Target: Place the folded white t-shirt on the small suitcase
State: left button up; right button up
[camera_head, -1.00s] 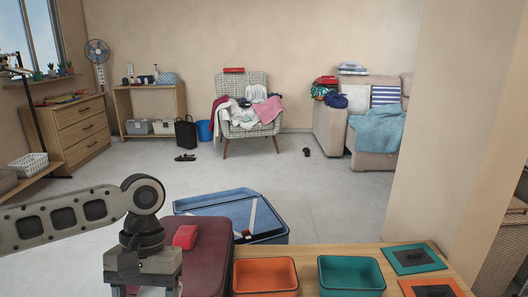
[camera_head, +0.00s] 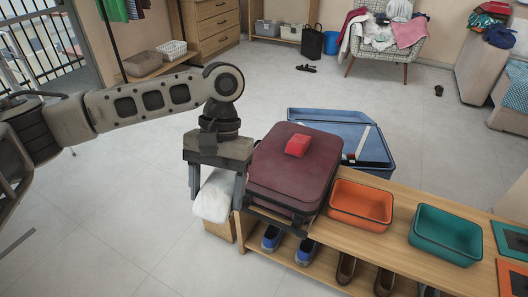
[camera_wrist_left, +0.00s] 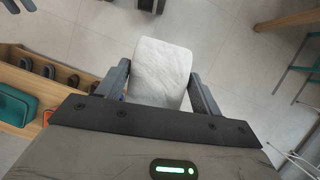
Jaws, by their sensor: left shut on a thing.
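The folded white t-shirt (camera_head: 213,198) hangs below my left gripper (camera_head: 216,203), in front of and left of the maroon suitcase. My left gripper is shut on it. In the left wrist view the white t-shirt (camera_wrist_left: 162,68) sits as a thick roll between the two fingers of my left gripper (camera_wrist_left: 160,85). The small maroon suitcase (camera_head: 275,175) lies closed on the left end of the wooden bench. The t-shirt is apart from its top. My right gripper is not in view.
A small red thing (camera_head: 298,145) lies on the suitcase top. An orange bin (camera_head: 360,213) and a teal bin (camera_head: 447,242) stand to its right on the bench (camera_head: 395,255). Shoes are on its lower shelf. A blue container (camera_head: 310,120) stands behind. The floor at left is clear.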

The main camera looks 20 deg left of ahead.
aim_at(285, 169)
jog(key=u, duration=1.75)
jog(key=i, duration=1.2)
jog(key=z, duration=2.1)
